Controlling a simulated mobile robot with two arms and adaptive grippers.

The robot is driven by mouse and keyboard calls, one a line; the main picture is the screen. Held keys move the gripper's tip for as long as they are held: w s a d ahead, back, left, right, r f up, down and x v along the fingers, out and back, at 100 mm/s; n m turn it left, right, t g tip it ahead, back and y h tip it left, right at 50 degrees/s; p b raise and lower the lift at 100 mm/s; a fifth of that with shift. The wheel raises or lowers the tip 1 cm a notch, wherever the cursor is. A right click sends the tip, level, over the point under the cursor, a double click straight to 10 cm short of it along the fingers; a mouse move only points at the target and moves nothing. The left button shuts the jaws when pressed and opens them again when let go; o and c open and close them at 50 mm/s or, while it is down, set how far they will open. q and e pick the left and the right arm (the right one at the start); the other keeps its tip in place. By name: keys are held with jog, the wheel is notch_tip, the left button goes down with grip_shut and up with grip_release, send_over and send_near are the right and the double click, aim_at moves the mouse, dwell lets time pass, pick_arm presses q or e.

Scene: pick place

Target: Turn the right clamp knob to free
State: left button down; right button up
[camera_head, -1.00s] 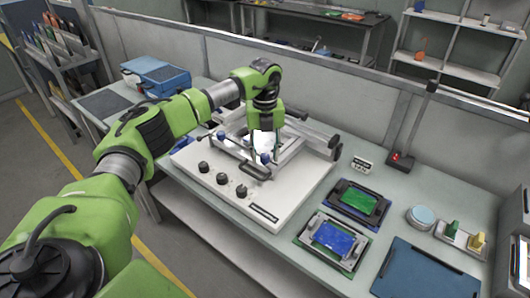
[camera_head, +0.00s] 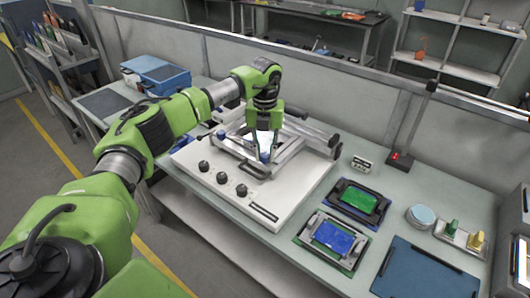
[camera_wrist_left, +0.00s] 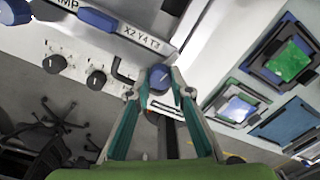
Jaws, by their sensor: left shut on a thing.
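The right clamp knob (camera_wrist_left: 160,78) is blue with a pale line across its top, in the left wrist view. My left gripper (camera_wrist_left: 160,88) points down at it, with one green fingertip on each side, shut on it. In the head view the knob (camera_head: 265,157) is a small blue spot between the fingers of my left gripper (camera_head: 263,152), at the near side of the metal frame on the white fixture (camera_head: 208,183). A second blue knob (camera_head: 221,134) stands further left, clear of the gripper. My right gripper is out of view.
A black handle (camera_head: 254,172) lies close to the gripped knob. To the right are framed blue (camera_head: 332,235) and green (camera_head: 360,199) boards, a round tin (camera_head: 421,216) and a dark blue mat (camera_head: 428,272).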

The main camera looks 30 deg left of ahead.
pick_arm(q)
jog(key=m, duration=0.3)
jog(key=shift+m, duration=0.4)
jog(key=m, duration=0.3)
jog(key=shift+m, duration=0.3)
jog(key=m, duration=0.4)
jog(key=shift+m, duration=1.9)
jog(key=c, duration=1.8)
grip_release()
